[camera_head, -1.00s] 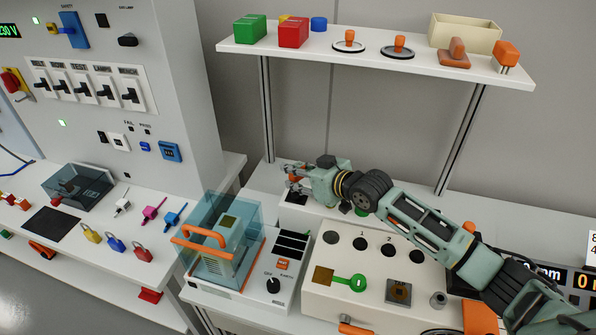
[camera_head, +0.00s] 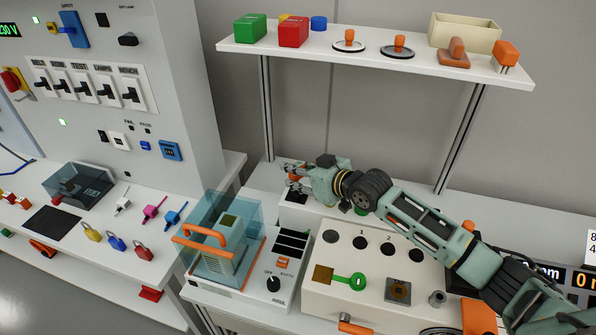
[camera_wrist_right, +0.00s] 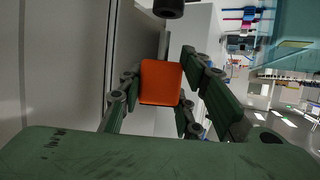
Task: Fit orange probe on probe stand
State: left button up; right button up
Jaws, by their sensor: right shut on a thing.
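My right gripper (camera_head: 296,180) is at the back of the bench, its fingers pointing left. It is shut on the orange probe (camera_wrist_right: 161,82), which shows as an orange block between the green fingers in the right wrist view. In the head view only a bit of orange (camera_head: 295,178) shows between the fingers. A small white block with a dark patch (camera_head: 292,199) sits just below the gripper, partly hidden by it. I cannot tell whether it is the probe stand, or whether the probe touches it. My left gripper is out of view.
A clear blue cover with an orange handle (camera_head: 203,238) stands in front of the gripper. A cream panel box (camera_head: 337,290) lies to its right. The shelf (camera_head: 360,62) with colored blocks runs above, on metal posts (camera_head: 267,110). A dark cylinder (camera_wrist_right: 168,8) shows in the wrist view.

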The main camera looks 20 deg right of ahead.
aim_at(299, 179)
jog(key=shift+p, duration=0.35)
dwell(0.6)
jog(key=shift+f+b, duration=1.1)
jog(key=shift+f, duration=0.55)
jog(key=o, duration=1.2)
jog(key=shift+f, duration=0.1)
jog(key=shift+o, duration=0.2)
jog(key=shift+s+d, duration=0.1)
jog(key=shift+s, duration=0.05)
jog(key=v, duration=1.1)
jog(key=shift+s+r, duration=0.3)
